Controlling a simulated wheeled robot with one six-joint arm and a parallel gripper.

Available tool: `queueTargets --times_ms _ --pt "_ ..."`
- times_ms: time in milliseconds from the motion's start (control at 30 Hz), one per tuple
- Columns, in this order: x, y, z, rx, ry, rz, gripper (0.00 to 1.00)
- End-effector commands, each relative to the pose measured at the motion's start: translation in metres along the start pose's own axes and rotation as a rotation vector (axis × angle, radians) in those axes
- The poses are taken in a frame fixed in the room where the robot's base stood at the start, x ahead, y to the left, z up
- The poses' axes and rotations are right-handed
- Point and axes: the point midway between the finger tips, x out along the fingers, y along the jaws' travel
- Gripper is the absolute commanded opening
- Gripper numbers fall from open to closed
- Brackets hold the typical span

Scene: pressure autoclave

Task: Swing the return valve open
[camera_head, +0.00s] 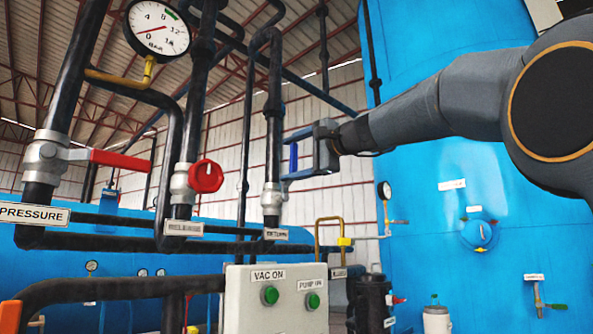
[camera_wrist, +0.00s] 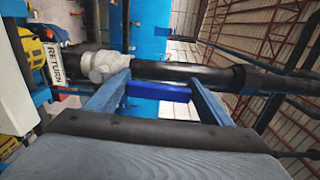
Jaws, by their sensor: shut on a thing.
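The return valve (camera_head: 271,198) is a pale metal body on a dark vertical pipe, above the RETURN label (camera_head: 276,234). In the wrist view the valve body (camera_wrist: 104,66) lies beside the same label (camera_wrist: 54,64). Its blue handle (camera_head: 293,158) shows as a short upright bar close to the pipe; in the wrist view the handle (camera_wrist: 158,91) runs roughly along the pipe. My gripper (camera_head: 291,157) reaches in from the right, its two blue-grey fingers at either end of the visible blue bar. It is shut on the handle. The handle's join to the valve is partly hidden.
The pressure valve's red lever (camera_head: 120,160) and the release valve's round red handle (camera_head: 205,176) sit to the left. A gauge (camera_head: 158,28) hangs above them. A control box (camera_head: 275,300) with green buttons stands below. A large blue vessel (camera_head: 440,220) fills the right.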

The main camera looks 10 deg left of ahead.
Motion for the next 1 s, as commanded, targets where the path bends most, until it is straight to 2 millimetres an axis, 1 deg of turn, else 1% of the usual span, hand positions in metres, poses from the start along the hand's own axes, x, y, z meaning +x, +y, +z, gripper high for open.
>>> queueTargets --times_ms 33,200,667,700,733,1000 --pt "0.0006 0.003 0.0019 -0.015 -0.002 0.002 0.34" --pt "0.0003 0.0022 0.0054 -0.048 -0.002 0.002 0.34" --pt "0.0005 0.0022 0.0072 -0.063 -0.003 0.004 0.34" --pt "0.0005 0.0023 0.0073 -0.063 -0.004 0.004 0.79" --pt "0.0005 0.0023 0.0073 -0.062 -0.004 0.004 0.82" --pt "-0.0007 0.0014 0.0058 -0.059 -0.001 0.002 0.82"
